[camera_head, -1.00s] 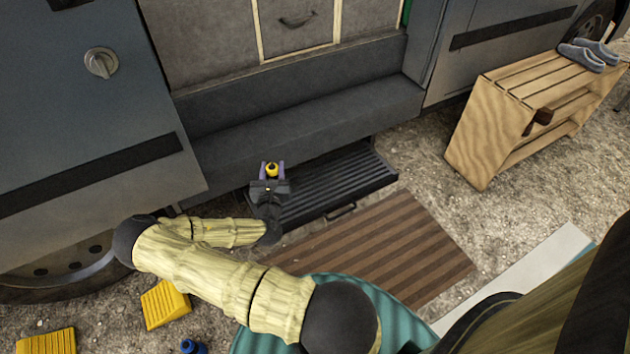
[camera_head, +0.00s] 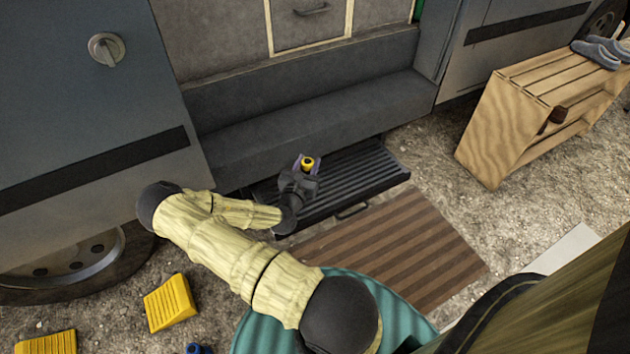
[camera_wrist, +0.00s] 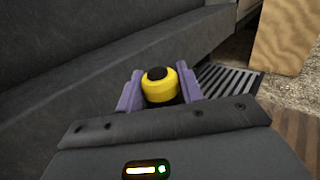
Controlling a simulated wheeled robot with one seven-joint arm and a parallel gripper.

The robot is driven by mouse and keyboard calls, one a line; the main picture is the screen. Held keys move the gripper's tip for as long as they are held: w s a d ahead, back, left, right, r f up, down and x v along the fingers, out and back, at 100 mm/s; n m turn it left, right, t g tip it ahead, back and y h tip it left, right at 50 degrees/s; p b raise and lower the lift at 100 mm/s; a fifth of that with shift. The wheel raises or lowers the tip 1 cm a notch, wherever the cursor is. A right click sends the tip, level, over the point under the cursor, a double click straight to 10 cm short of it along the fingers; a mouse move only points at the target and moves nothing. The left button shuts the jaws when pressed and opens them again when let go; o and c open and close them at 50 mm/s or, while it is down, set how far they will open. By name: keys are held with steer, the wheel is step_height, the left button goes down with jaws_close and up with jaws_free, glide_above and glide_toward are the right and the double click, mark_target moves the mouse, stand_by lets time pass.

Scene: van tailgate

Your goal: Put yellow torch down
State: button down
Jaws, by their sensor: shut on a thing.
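The yellow torch (camera_head: 307,162) is held in my gripper (camera_head: 304,164), over the black ribbed step of the van. In the wrist view the torch (camera_wrist: 159,87) shows its yellow round end with a black button. The purple fingers of my gripper (camera_wrist: 160,92) are shut on it from both sides. The lower part of the torch is hidden by the gripper body. I cannot tell whether the torch touches anything beneath it.
The black ribbed step (camera_head: 365,180) juts out below the grey van sill (camera_head: 330,120). A brown striped mat (camera_head: 400,250) lies in front. A wooden crate (camera_head: 490,140) with grey slippers (camera_head: 600,50) stands at right. Yellow chocks (camera_head: 169,303) lie at lower left.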

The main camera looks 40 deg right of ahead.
steer(key=shift+f, duration=0.7)
steer(key=shift+r, duration=0.1)
step_height(320, 180, down, 5)
steer(key=shift+f+b, duration=0.1)
steer(key=shift+b, duration=1.15)
steer(key=shift+f, duration=0.2)
steer(key=c, duration=0.9)
jaws_free()
